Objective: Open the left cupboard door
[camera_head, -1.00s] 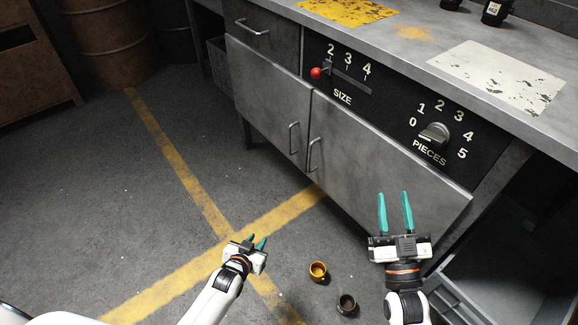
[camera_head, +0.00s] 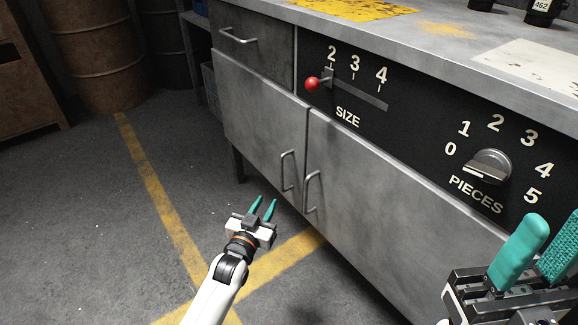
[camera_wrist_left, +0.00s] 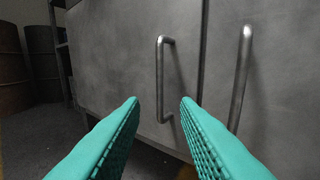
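The left cupboard door (camera_head: 255,125) is a grey metal panel, shut, with a vertical bar handle (camera_head: 288,171) near its right edge. In the left wrist view that handle (camera_wrist_left: 161,80) stands beyond and between my fingertips, not touched. My left gripper (camera_head: 263,208) is open and empty, in front of the door, low and left of the handle; its teal fingers (camera_wrist_left: 158,110) also show in the left wrist view. The right door (camera_head: 370,190) is shut, with its own handle (camera_head: 311,192). My right gripper (camera_head: 545,245) is open and empty at the lower right, close to the head camera.
Above the doors are a drawer (camera_head: 250,40), a red-knobbed size lever (camera_head: 313,84) and a pieces dial (camera_head: 489,166). The worktop (camera_head: 440,50) juts above. Rusty barrels (camera_head: 95,60) stand at the back left. The floor (camera_head: 85,220) left of the cupboard is clear.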

